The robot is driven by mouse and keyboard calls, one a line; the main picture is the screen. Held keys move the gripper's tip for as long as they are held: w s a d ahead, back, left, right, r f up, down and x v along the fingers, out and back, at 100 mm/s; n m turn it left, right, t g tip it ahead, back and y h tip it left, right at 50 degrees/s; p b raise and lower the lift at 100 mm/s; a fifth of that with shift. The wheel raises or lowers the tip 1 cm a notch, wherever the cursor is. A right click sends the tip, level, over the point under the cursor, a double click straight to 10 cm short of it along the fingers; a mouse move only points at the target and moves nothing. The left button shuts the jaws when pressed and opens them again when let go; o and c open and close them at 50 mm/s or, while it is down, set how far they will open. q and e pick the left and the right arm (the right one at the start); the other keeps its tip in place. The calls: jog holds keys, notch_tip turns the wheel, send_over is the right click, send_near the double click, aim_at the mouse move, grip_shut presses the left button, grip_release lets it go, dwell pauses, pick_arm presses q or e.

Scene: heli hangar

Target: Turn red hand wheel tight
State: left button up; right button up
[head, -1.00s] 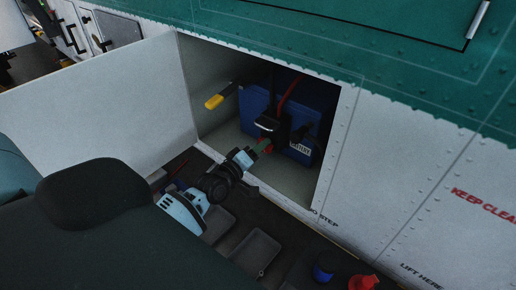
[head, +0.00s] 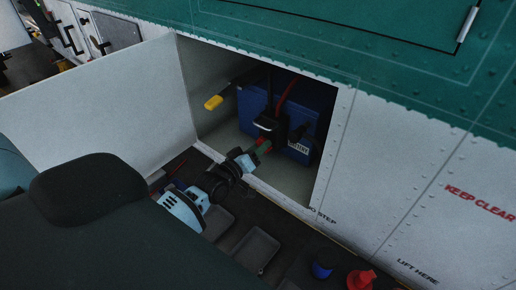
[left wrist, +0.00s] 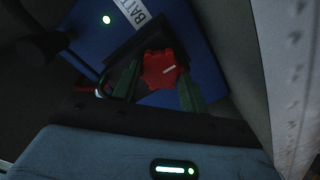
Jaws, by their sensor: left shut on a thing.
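The red hand wheel (left wrist: 161,69) is a small lobed knob with a white mark, in front of the blue battery (left wrist: 84,36) in the left wrist view. A bit of its red (head: 265,144) also shows in the head view. My left gripper (head: 260,149) reaches into the open bay from the lower left. Its two green fingers (left wrist: 159,82) stand on either side of the wheel, shut on it. The far side of the wheel and whatever lies behind it are hidden. My right gripper is not in view.
The bay's open door (head: 110,95) stands at the left. Red and black cables run to the battery (head: 300,100). Grey trays (head: 255,250), a blue item (head: 322,270) and a red item (head: 361,280) lie below.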

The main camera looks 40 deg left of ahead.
pick_arm(q)
jog(key=o, duration=1)
jog(key=shift+c, duration=0.2)
jog(key=shift+s, duration=0.1)
jog(key=s, duration=0.7)
jog(key=shift+s+a, duration=0.3)
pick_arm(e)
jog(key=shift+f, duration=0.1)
pick_arm(q)
jog(key=s+d+f+m+g, duration=0.3)
jog(key=s+d+f, duration=0.2)
jog(key=s, duration=0.5)
jog(key=s+d+f+m+g+p, duration=0.1)
jog(key=s+d+f+m+g, duration=0.2)
jog(key=s+d+f, duration=0.2)
jog(key=s+d+f+m+g, duration=0.3)
jog(key=s+f, duration=0.6)
jog(key=s, duration=0.6)
jog(key=d, duration=0.2)
jog(key=shift+d+f, duration=0.15)
jog(key=shift+d, duration=0.15)
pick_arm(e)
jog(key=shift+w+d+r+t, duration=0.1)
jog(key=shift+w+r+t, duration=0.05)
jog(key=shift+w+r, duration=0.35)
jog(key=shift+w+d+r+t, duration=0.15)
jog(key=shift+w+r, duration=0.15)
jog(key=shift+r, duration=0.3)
